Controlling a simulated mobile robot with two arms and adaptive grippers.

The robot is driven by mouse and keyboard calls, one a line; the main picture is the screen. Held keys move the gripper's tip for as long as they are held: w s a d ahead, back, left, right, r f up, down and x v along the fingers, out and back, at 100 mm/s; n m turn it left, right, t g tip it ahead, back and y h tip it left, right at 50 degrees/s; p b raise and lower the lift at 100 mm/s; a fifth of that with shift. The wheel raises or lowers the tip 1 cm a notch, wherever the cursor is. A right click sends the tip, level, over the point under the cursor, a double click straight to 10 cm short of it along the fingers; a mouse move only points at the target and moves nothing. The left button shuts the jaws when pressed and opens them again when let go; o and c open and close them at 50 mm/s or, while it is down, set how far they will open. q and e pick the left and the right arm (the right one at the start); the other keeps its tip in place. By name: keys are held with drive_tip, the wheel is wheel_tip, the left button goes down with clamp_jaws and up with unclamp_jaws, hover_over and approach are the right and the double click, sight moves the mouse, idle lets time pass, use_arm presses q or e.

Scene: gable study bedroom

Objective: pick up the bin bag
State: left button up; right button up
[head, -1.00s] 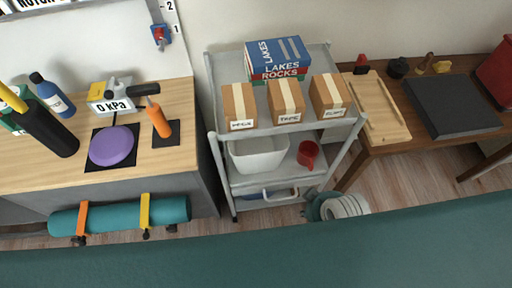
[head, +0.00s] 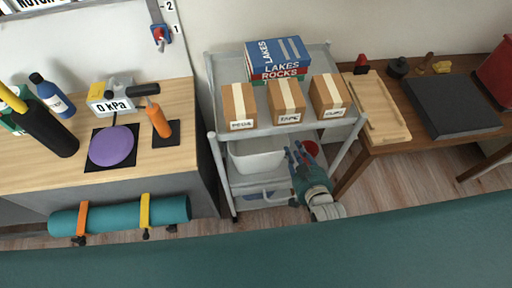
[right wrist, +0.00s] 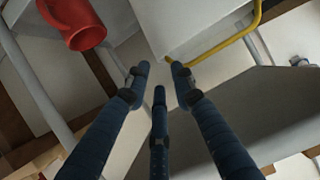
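I cannot make out a bin bag for certain in either view. A white tub (head: 258,158) stands on the middle shelf of the grey trolley (head: 226,134). My right gripper (head: 297,150) reaches in at the trolley's front, right of the tub and by the red mug (head: 311,148), which it partly hides. In the right wrist view, the three dark blue fingers of my right gripper (right wrist: 158,78) are spread with nothing between them. A pale surface with a yellow bar (right wrist: 222,45) lies beyond the fingertips, and the red mug (right wrist: 77,22) is at upper left. My left gripper is out of view.
Three cardboard boxes (head: 288,103) and stacked game boxes (head: 278,58) fill much of the trolley's top. A blue item (head: 254,194) lies on the lowest shelf. A wooden desk (head: 180,98) stands left and a brown table (head: 388,147) right. Trolley posts flank my right arm.

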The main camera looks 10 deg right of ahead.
drive_tip(key=b+x, duration=0.1)
drive_tip(key=x, duration=1.1)
drive_tip(key=shift+w, duration=0.1)
drive_tip(key=shift+r, duration=0.1)
clamp_jaws()
drive_tip(key=shift+r, duration=0.1)
